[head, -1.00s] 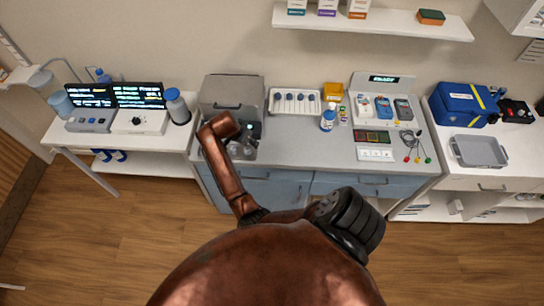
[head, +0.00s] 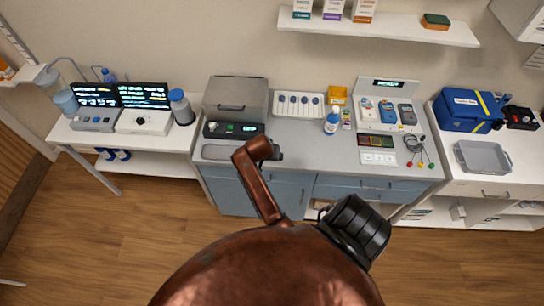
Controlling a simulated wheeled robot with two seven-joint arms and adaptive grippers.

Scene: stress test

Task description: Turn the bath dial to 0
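The grey bath (head: 236,96) stands on the middle bench with its lid down. Its dark front panel (head: 213,130) carries a small knob and a green-lit display. The knob's setting is too small to read. A copper arm of mine rises from the bottom centre. Its bent end, with a small dark part that may be my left gripper (head: 276,152), is below and right of the panel, apart from it. No fingers can be made out. My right gripper is not seen.
A white unit with a knob (head: 143,122) and lit screens (head: 143,95) stand on the left bench. Right of the bath are a vial rack (head: 298,104), a bottle (head: 331,123) and a console (head: 388,115). A grey tray (head: 484,157) lies far right.

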